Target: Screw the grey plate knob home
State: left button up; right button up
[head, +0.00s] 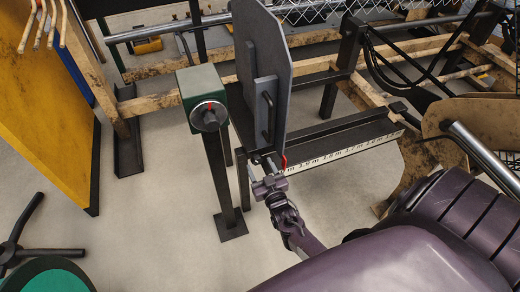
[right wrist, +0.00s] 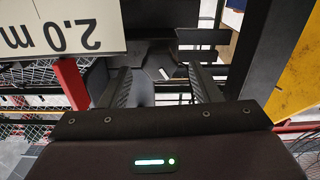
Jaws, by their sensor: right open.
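The grey plate (head: 268,70) stands upright in the middle of the head view, with a dark bar handle on its face. My right gripper (head: 266,165) is just below the plate's lower edge, by the end of the ruled rail. In the right wrist view its two fingers (right wrist: 162,85) are apart. A dark grey angular part (right wrist: 160,62) shows beyond and between the fingertips; I cannot tell whether it is the knob or whether the fingers touch it. In the head view the gripper covers this spot. My left gripper is out of view.
A green box with a round dial (head: 209,116) stands on a black post left of the plate. The ruled rail (head: 345,147) runs right from the gripper; its scale (right wrist: 65,30) is close in the wrist view. A yellow panel (head: 45,110) stands left. Bare floor (head: 150,220) lies between.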

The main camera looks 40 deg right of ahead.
pick_arm(q)
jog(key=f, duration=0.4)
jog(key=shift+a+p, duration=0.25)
jog(key=shift+p, duration=0.15)
pick_arm(e)
jog(key=v, duration=0.7)
jog(key=shift+w+a, duration=0.1)
